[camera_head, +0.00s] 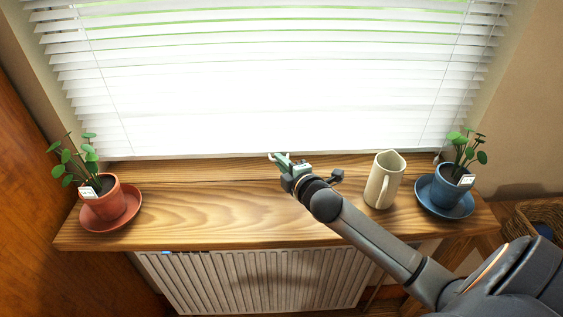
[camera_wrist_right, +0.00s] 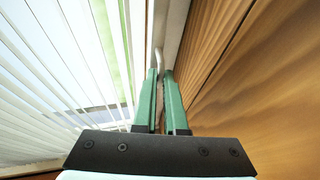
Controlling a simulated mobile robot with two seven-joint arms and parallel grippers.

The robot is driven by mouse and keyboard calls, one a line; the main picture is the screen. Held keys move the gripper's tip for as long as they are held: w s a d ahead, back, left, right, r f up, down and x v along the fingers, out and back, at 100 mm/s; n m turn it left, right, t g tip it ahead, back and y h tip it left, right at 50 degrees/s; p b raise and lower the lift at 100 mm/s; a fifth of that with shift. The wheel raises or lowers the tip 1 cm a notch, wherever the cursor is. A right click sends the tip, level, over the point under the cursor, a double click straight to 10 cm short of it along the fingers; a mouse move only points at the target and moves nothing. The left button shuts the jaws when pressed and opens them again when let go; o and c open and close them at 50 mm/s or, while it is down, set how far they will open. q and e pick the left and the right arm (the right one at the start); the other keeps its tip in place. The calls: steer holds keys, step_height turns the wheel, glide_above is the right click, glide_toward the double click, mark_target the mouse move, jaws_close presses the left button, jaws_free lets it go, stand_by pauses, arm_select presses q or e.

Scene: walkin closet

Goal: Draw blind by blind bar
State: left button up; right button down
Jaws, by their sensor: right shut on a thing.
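The white slatted blind (camera_head: 270,85) hangs over the window, lowered almost to the wooden sill. Its bottom bar (camera_head: 200,156) runs just above the back of the sill. My right gripper (camera_head: 277,157) is at the middle of this bar, low over the sill. In the right wrist view the green fingers (camera_wrist_right: 161,78) are close together, shut on a thin pale edge (camera_wrist_right: 158,58) that appears to be the blind bar. The fingers hide most of the gripped part. The blind's slats (camera_wrist_right: 55,65) fill the left of that view. My left gripper is not in view.
A radiator (camera_head: 250,275) stands below.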

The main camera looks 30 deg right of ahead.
stand_by(0.5)
steer(key=shift+f+b, duration=0.55)
steer(key=shift+f, duration=0.9)
steer(key=shift+r, duration=0.1)
steer(key=c, duration=1)
jaws_free()
steer(key=shift+o, duration=0.2)
steer(key=shift+s, duration=0.1)
steer(key=v, duration=1.2)
steer(key=shift+s+r, duration=0.15)
steer(key=shift+s, duration=0.05)
